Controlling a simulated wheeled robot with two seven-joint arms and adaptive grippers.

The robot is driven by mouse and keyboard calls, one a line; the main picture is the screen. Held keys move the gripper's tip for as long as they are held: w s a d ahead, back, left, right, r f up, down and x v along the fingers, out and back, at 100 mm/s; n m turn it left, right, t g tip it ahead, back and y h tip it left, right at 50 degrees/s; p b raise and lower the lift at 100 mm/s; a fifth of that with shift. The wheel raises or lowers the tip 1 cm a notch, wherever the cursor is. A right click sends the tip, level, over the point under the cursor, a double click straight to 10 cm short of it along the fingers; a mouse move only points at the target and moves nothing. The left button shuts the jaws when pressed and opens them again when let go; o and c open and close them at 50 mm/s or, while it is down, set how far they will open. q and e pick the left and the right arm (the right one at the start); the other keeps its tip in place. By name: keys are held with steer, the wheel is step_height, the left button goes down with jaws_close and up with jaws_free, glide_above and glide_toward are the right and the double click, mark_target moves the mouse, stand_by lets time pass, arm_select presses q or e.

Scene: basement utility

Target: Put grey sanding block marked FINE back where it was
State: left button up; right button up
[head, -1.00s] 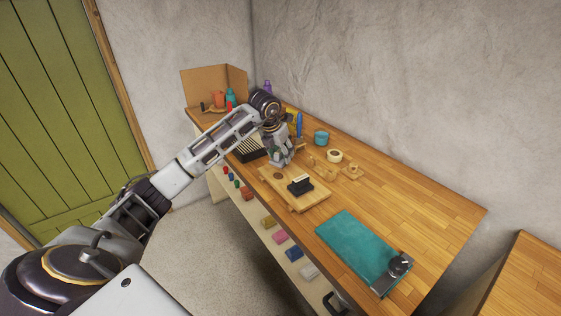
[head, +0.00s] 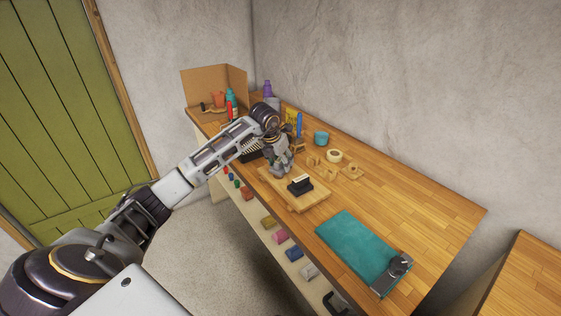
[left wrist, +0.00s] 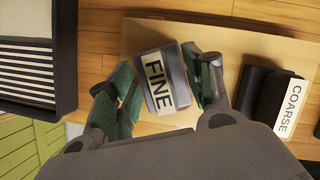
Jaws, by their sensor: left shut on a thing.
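The grey sanding block marked FINE (left wrist: 160,78) shows between the fingers of my left gripper (left wrist: 160,92) in the left wrist view, its label facing the camera. My left gripper is shut on it, over the wooden board (left wrist: 215,40). I cannot tell whether the block touches the board. In the head view my left gripper (head: 281,170) is at the board's far end and hides most of the block. A black block marked COARSE (left wrist: 278,98) sits on the board to the right; it also shows in the head view (head: 300,188). My right gripper is not in view.
A dark slatted tray (left wrist: 35,50) lies left of the board. A teal mat (head: 355,248) with a dark tool (head: 399,264) lies nearer on the bench. A teal cup (head: 321,138) and a tape roll (head: 334,155) stand behind. Bare bench top (head: 420,205) lies right.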

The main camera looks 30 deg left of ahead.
arm_select(q)
steer(key=shift+f, duration=0.15)
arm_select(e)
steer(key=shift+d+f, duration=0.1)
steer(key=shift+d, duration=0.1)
arm_select(q)
steer(key=o, duration=1)
steer(key=shift+r, duration=0.2)
steer(key=shift+s+r, duration=0.2)
steer(key=shift+r, duration=0.35)
steer(key=v, duration=1)
steer(key=shift+r, duration=0.4)
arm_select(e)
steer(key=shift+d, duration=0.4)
arm_select(q)
steer(key=shift+s, duration=0.15)
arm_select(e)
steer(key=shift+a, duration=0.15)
